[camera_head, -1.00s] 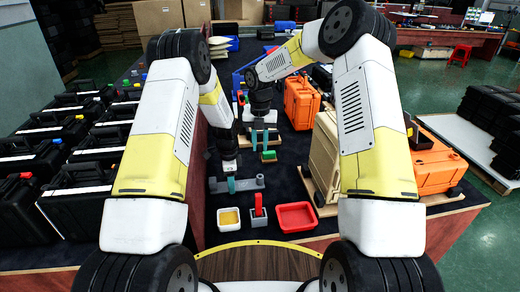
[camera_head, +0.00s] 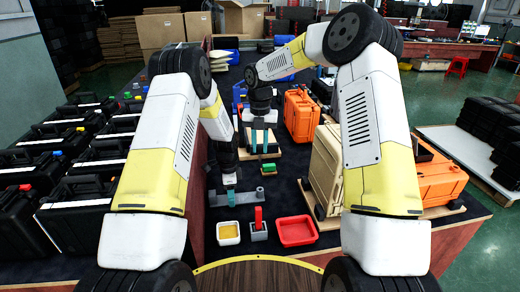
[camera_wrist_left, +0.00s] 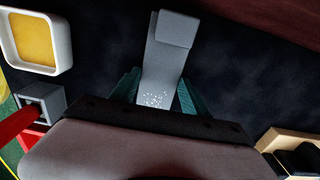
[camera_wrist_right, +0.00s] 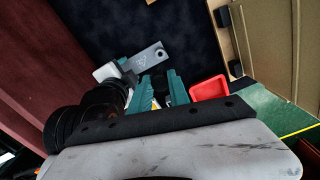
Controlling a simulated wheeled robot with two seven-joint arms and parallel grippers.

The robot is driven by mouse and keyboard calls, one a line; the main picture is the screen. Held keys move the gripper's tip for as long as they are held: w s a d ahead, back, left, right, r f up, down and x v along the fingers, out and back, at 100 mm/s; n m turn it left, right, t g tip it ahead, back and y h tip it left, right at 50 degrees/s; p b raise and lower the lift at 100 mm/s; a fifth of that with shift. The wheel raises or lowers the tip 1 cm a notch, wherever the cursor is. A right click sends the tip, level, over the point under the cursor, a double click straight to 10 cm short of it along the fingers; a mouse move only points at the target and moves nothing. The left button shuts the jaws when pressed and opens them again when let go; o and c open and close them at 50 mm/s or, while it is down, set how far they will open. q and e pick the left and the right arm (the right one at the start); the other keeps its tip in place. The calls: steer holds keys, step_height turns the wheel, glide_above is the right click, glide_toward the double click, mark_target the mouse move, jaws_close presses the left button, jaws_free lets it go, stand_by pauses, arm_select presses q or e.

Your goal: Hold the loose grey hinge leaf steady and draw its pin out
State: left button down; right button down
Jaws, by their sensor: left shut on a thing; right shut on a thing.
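The grey hinge leaf (camera_head: 246,196) lies flat on the dark table, with a round hole at its right end. My left gripper (camera_head: 231,198) is shut on the leaf, one teal finger on each side. The left wrist view shows the leaf (camera_wrist_left: 168,62) running away between the fingers. My right gripper (camera_head: 263,139) is beyond the leaf and apart from it, pointing down above the table. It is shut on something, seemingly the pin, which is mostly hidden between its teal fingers. The right wrist view shows the leaf (camera_wrist_right: 147,59) beyond those fingers, its hole appearing empty.
A white-rimmed tray with a yellow floor (camera_head: 228,241), a grey holder with a red piece (camera_head: 258,236) and a red tray (camera_head: 297,231) stand in front. A small wooden board (camera_head: 269,174) with a green piece lies below my right gripper. Tan (camera_head: 326,165) and orange cases stand to the right.

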arm_select(q)
steer(key=shift+c, duration=2.3)
jaws_free()
